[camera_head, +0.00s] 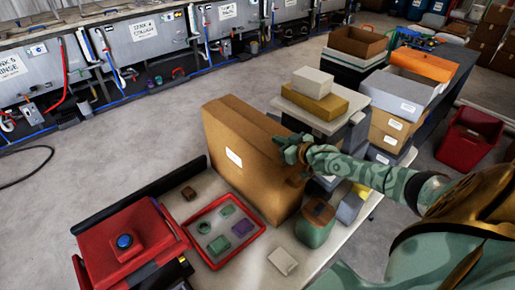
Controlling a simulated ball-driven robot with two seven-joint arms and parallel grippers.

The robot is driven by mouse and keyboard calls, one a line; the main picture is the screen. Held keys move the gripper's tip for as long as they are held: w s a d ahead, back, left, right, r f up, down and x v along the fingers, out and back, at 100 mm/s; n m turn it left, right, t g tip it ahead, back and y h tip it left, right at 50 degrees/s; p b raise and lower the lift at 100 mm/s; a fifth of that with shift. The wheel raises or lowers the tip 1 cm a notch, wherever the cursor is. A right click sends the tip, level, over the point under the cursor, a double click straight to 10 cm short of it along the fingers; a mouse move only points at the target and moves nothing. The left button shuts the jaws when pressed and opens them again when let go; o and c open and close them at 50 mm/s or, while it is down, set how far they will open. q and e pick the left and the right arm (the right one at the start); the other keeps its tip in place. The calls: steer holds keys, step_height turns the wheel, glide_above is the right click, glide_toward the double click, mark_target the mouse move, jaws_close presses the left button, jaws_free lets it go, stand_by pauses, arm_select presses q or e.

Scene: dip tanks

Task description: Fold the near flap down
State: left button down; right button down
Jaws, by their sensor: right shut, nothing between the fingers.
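A large brown cardboard box (234,180) with a white label stands on the pale table. Its top edges run from the back left toward my right gripper. I cannot clearly make out the near flap apart from the rest of the cardboard. My right gripper (282,145) is shut and empty at the upper right part of the box, with the arm reaching in from the right. I cannot tell whether its fingers touch the cardboard. The gripper and forearm hide part of the box's right side. My left gripper is not in view.
A red tray (262,227) with small pieces and a red unit with a blue button (124,241) are in front left. A green container (314,226) stands right of the box. Stacked boxes (316,90) crowd behind. Grey floor is free at left.

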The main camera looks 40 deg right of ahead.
steer(key=shift+d+f, duration=0.1)
steer(key=shift+f, duration=0.1)
stand_by(0.5)
step_height(320, 180, up, 4)
steer(key=p, duration=0.3)
steer(key=shift+p, duration=0.4)
steer(key=p+v, duration=0.1)
steer(key=v, duration=0.9)
steer(key=shift+d+p, duration=0.2)
steer(key=shift+p, duration=0.2)
